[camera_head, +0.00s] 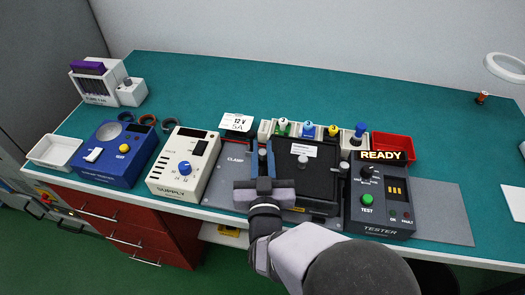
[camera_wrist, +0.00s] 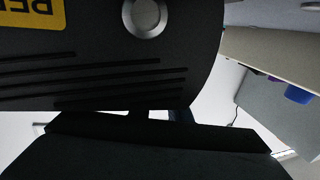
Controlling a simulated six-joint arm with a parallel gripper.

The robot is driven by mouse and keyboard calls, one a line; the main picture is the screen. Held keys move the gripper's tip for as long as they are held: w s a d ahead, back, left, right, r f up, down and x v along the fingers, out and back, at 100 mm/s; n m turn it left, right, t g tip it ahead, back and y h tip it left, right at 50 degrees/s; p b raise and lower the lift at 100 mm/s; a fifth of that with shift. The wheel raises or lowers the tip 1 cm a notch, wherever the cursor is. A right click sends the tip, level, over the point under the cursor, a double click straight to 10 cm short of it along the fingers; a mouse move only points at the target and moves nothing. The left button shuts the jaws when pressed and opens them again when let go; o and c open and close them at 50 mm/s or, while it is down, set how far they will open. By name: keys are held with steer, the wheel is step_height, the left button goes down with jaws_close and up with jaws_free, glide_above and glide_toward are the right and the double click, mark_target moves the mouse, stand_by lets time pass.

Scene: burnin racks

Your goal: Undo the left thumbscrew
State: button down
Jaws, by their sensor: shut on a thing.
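My gripper (camera_head: 262,154) is at the left edge of a black box (camera_head: 318,172) in the head view. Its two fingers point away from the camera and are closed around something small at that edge. That is where the left thumbscrew is, but the fingers hide it and the contact cannot be seen. A small silver knob (camera_head: 343,168) shows at the box's right edge. The wrist view shows a black grooved surface (camera_wrist: 100,75) with part of a yellow label (camera_wrist: 30,14) and a round silver ring (camera_wrist: 145,15). The fingertips are not clear there.
A grey plate marked CLAMP (camera_head: 228,180) lies left of the box. The SUPPLY unit (camera_head: 184,163) stands farther left. Coloured plugs (camera_head: 308,129) line the back.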

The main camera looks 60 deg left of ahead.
steer(key=shift+w+g, duration=0.1)
steer(key=shift+g, duration=0.2)
steer(key=n+g+y+b, duration=0.2)
steer(key=n+g+b, duration=0.1)
steer(key=g, duration=0.1)
steer(key=shift+r+n+g+y+b, duration=0.1)
steer(key=shift+n+g+y+b, duration=0.2)
steer(key=shift+n+g+b, duration=0.6)
steer(key=shift+p, duration=0.3)
steer(key=c, duration=1.7)
jaws_free()
steer(key=shift+o, duration=0.2)
steer(key=shift+d, duration=0.15)
